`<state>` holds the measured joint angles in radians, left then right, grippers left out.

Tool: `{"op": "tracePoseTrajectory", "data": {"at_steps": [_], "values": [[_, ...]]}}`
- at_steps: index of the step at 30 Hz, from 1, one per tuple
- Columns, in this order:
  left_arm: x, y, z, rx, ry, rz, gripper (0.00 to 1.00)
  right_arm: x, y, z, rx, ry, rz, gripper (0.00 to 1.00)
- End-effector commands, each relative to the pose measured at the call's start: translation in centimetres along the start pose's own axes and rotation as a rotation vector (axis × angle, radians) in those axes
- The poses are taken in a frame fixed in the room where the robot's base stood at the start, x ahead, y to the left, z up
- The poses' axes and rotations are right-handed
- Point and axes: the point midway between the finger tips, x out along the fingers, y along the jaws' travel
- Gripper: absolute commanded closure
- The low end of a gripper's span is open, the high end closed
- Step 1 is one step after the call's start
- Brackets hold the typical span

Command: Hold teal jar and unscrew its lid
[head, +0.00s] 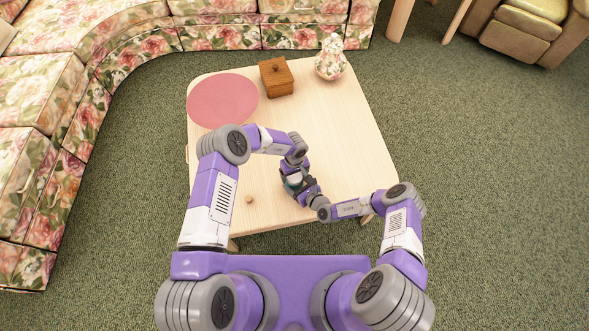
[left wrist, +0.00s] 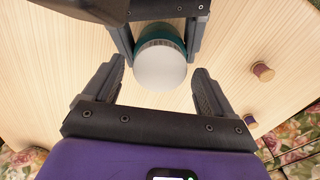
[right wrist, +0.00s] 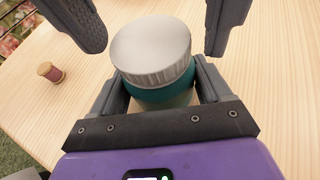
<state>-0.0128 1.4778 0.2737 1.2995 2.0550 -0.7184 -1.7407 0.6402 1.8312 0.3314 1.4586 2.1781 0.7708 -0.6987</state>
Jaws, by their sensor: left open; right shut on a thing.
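The teal jar (right wrist: 165,95) has a ribbed, pale grey lid (right wrist: 152,50) that sits on it. My right gripper (right wrist: 160,84) is shut on the jar's teal body below the lid, one finger on each side. My left gripper (left wrist: 159,68) is open, and its fingers are on either side of the lid with gaps between. In the left wrist view the lid's smooth top (left wrist: 160,68) faces the camera between the fingers. In the head view the two grippers meet over the table's near part and mostly hide the jar.
The light wooden table (head: 330,130) bears a pink round mat (head: 222,101), a wooden box (head: 276,78) and a floral vase (head: 330,60) at its far side. A small brown spool-like thing (head: 249,199) stands near the front edge. A floral sofa (head: 60,60) curves around the left and back.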

Motion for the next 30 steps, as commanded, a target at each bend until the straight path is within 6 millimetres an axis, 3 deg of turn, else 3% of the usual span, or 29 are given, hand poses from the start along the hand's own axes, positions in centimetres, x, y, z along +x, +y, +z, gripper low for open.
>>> {"op": "tracePoseTrajectory", "data": {"at_steps": [11, 22, 26, 30], "values": [[0.59, -0.01, -0.03, 0.000, 0.001, 0.001, 0.16, 0.00, -0.01, 0.00, 0.000, 0.000, 0.000, 1.00], [0.57, -0.01, -0.03, 0.000, 0.001, 0.000, 0.73, 0.00, -0.01, -0.01, 0.000, 0.000, 0.000, 1.00], [0.56, -0.01, -0.03, -0.024, 0.001, 0.000, 0.74, -0.01, -0.01, -0.01, 0.000, 0.000, 0.000, 1.00], [0.54, 0.00, -0.03, -0.184, 0.001, 0.001, 0.74, -0.01, -0.01, -0.02, 0.000, 0.000, 0.000, 1.00]]}}
